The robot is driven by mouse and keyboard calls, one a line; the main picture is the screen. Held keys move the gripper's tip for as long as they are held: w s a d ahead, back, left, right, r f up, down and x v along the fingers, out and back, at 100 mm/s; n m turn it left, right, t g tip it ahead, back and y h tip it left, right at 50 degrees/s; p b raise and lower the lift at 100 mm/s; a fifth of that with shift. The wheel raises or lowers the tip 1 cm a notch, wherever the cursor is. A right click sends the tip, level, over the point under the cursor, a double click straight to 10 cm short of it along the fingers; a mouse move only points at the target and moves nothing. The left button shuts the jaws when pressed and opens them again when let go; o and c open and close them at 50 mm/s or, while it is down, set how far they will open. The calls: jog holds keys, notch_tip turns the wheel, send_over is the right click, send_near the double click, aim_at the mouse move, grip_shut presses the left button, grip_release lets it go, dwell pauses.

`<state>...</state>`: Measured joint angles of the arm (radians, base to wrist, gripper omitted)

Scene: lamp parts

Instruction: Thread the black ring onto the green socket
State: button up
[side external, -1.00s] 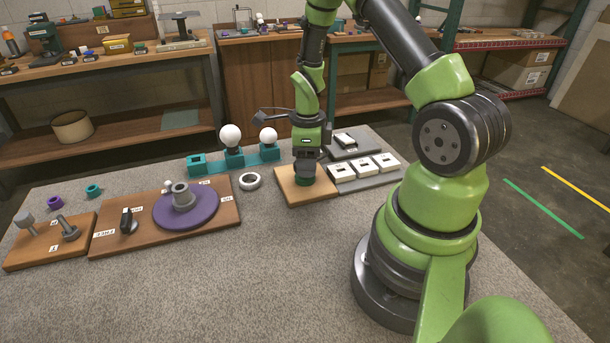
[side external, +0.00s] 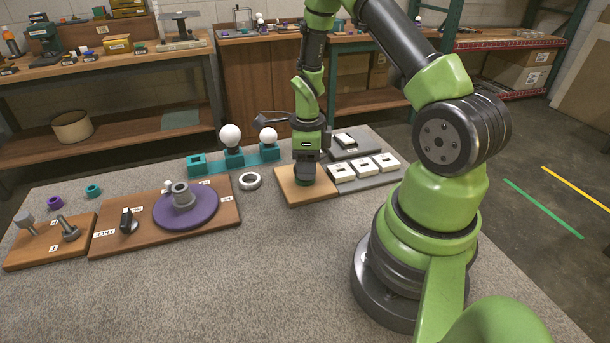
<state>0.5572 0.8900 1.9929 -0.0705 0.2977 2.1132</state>
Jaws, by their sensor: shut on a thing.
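The green socket (side external: 304,181) stands on a small wooden board in the middle of the table. Only its lower edge shows beneath my gripper. My gripper (side external: 305,171) points straight down over it and is shut on the black ring. The ring is dark against the dark fingers and mostly hidden. I cannot tell from this view how far the ring surrounds the socket.
A grey tray (side external: 346,186) with white square parts lies just right of the wooden board (side external: 318,194). A white ring (side external: 250,181) lies to the left. Teal holders (side external: 197,164) carry white bulbs (side external: 230,136) behind it. A purple disc (side external: 205,214) sits farther left. The front table area is clear.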

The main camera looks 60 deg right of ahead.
jog(key=shift+f, duration=0.25)
dwell(0.6)
jog(key=o, duration=0.3)
jog(key=c, duration=0.6)
jog(key=shift+f, duration=0.1)
jog(key=shift+c, duration=0.5)
